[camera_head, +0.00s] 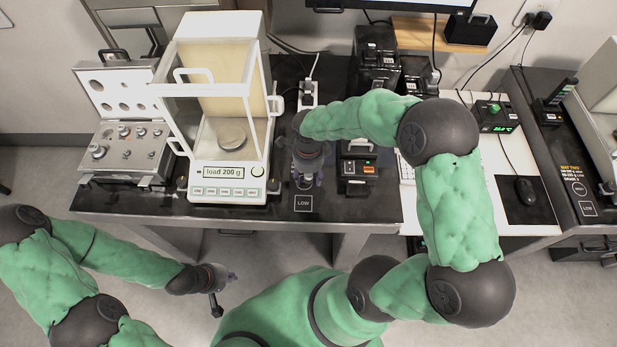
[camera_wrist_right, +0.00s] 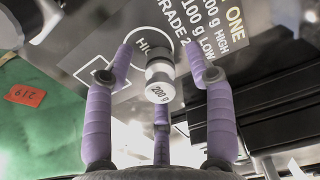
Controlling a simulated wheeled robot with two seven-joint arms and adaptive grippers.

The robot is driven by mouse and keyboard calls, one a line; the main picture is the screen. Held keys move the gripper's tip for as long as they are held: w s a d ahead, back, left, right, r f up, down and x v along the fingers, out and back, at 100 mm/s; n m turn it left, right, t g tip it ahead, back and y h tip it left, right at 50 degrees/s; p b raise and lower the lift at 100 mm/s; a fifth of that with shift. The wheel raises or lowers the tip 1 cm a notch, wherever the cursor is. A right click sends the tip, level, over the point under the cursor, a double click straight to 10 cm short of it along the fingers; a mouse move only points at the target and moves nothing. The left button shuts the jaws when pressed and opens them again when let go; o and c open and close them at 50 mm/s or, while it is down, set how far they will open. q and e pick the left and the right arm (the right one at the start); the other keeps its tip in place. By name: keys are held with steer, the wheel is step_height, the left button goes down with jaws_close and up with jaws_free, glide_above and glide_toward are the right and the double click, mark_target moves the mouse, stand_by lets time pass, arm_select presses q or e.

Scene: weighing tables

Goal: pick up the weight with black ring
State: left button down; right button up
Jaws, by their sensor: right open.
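A silvery metal weight (camera_wrist_right: 159,88), marked "200 g", shows in the right wrist view. It stands on the black table top by the printed "HIGH" circle. I cannot clearly make out a black ring on it. My right gripper (camera_head: 305,180) points down at the table, right of the balance. In its wrist view its purple fingers (camera_wrist_right: 160,62) are spread on either side of the weight, with gaps. In the head view the weight is hidden by the gripper. My left gripper (camera_head: 228,277) hangs over the floor in front of the table, its jaws too small to judge.
A balance (camera_head: 228,193) with a glass shield and the text "load 200 g" stands left of my right gripper. An open weight case (camera_head: 122,165) with several weights is farther left. A dark device (camera_head: 358,175) stands close on the right. Power strip (camera_head: 308,92) lies behind.

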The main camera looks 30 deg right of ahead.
steer(key=shift+r, duration=0.1)
jaws_close()
steer(key=shift+r, duration=0.15)
